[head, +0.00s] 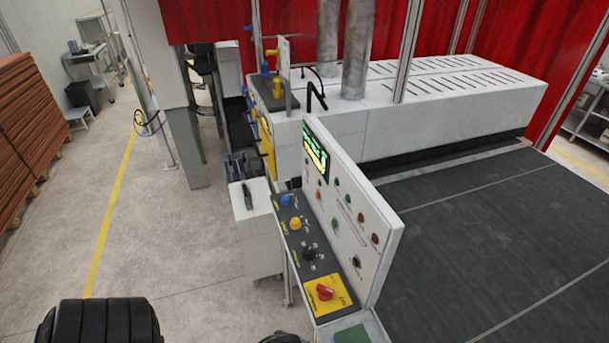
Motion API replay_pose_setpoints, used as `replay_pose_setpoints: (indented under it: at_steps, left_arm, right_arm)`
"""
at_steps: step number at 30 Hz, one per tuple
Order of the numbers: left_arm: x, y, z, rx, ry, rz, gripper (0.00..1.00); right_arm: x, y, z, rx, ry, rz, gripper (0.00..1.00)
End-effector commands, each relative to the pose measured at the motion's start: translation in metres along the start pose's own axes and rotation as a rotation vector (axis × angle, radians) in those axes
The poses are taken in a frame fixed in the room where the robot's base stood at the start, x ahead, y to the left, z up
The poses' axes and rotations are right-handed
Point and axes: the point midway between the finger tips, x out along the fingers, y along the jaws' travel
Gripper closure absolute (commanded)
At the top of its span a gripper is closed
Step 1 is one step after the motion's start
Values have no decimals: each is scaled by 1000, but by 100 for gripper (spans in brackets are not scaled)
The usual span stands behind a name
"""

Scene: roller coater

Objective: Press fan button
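The control panel (345,205) stands upright near the middle of the head view. Its white face carries a lit display (316,152) and several small round buttons, among them a green button (337,183), an orange-red button (319,196) and a red button (375,239). The labels are too small to read, so I cannot tell which is the fan button. No gripper fingers show.
A dark conveyor bed (500,240) lies right of the panel, with the white slotted machine housing (430,110) behind. A white box (255,225) stands left of the panel. Open floor (170,240) with a yellow line lies left. Stacked brown boards (30,125) are at far left.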

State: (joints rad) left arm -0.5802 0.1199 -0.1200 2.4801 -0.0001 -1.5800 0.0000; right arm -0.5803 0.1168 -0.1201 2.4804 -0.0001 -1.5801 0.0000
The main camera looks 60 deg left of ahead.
Motion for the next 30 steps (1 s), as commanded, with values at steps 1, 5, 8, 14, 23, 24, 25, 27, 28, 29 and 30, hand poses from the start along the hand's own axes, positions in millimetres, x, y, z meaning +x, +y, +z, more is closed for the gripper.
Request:
replay_pose_setpoints:
  at_steps: [1, 5, 8, 14, 23, 24, 25, 27, 28, 29, 30]
  left_arm:
    - [0, 0, 0, 0, 0, 0, 73]
    - [0, 0, 0, 0, 0, 0, 93]
    - [0, 0, 0, 0, 0, 0, 100]
    - [0, 0, 0, 0, 0, 0, 100]
    - [0, 0, 0, 0, 0, 0, 100]
    - [0, 0, 0, 0, 0, 0, 100]
    - [0, 0, 0, 0, 0, 0, 100]
    - [0, 0, 0, 0, 0, 0, 100]
    - [0, 0, 0, 0, 0, 0, 100]
    - [0, 0, 0, 0, 0, 0, 100]
    - [0, 0, 0, 0, 0, 0, 100]
  right_arm:
    - [0, 0, 0, 1, 0, -1, 30]
    - [0, 0, 0, 2, 0, -2, 30]
    - [0, 0, 0, 2, 0, -1, 30]
    - [0, 0, 0, 1, 0, -1, 30]
    - [0, 1, 0, -6, -1, 5, 30]
    - [0, 2, 1, -7, -1, 5, 30]
    - [0, 2, 1, -7, -2, 6, 30]
    - [0, 2, 1, -8, -2, 6, 30]
    - [0, 2, 1, -8, -2, 6, 30]
    - [0, 2, 1, -8, -2, 6, 30]
    - [0, 2, 1, -7, -2, 6, 30]
